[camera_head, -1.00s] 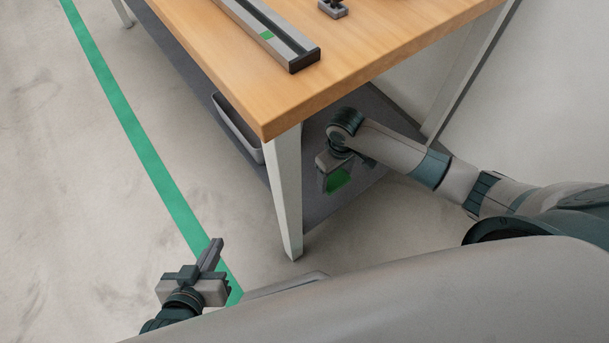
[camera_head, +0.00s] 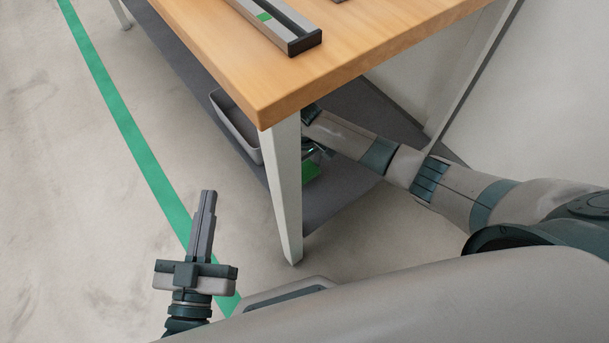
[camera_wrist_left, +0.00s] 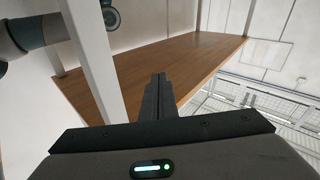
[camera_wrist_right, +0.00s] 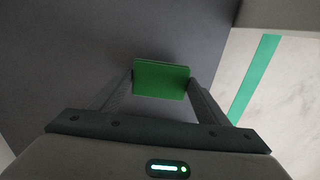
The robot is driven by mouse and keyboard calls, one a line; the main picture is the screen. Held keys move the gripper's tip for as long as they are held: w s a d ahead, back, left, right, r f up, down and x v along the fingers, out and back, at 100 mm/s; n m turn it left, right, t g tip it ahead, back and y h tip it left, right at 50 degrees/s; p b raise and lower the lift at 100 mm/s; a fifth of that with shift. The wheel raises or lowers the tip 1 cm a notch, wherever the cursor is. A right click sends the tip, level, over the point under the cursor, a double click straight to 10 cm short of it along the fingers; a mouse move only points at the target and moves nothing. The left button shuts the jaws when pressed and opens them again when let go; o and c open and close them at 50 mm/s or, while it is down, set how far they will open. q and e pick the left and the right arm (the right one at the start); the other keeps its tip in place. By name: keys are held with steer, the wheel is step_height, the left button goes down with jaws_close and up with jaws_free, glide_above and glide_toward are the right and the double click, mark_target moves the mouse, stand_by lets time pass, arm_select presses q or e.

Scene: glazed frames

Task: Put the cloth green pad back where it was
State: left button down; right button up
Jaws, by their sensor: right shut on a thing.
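The green cloth pad (camera_wrist_right: 161,79) is between the two fingers of my right gripper (camera_wrist_right: 160,88), which is shut on it, in the right wrist view. In the head view the pad (camera_head: 311,172) shows as a small green patch under the table, just right of the near leg. There my right gripper (camera_head: 316,152) is partly hidden by that leg and the tabletop, above the dark grey lower surface. My left gripper (camera_head: 207,205) is shut and empty, left of the table over the floor. Its fingers are also together in the left wrist view (camera_wrist_left: 158,90).
The wooden table (camera_head: 270,90) has a pale near leg (camera_head: 285,200) close to my right arm. A grey bin (camera_head: 236,125) sits under the table, left of that leg. A grey rail (camera_head: 280,27) with a green patch lies on top. A green line (camera_head: 130,125) crosses the open floor.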

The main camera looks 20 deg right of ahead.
mark_target(305, 171)
steer(key=shift+w, duration=0.1)
arm_select(q)
steer(key=shift+r, duration=0.15)
arm_select(e)
steer(key=shift+f, duration=0.5)
arm_select(q)
step_height(305, 171, up, 5)
steer(key=s+t+h+b, duration=0.1)
steer(key=s+t, duration=0.1)
steer(key=t, duration=0.1)
steer(key=shift+s+d+r+b, duration=0.15)
steer(key=shift+s+r+b, duration=0.05)
steer(key=shift+s+b, duration=0.1)
arm_select(e)
steer(key=shift+f, duration=1.5)
steer(key=shift+f, duration=0.1)
steer(key=o, duration=1)
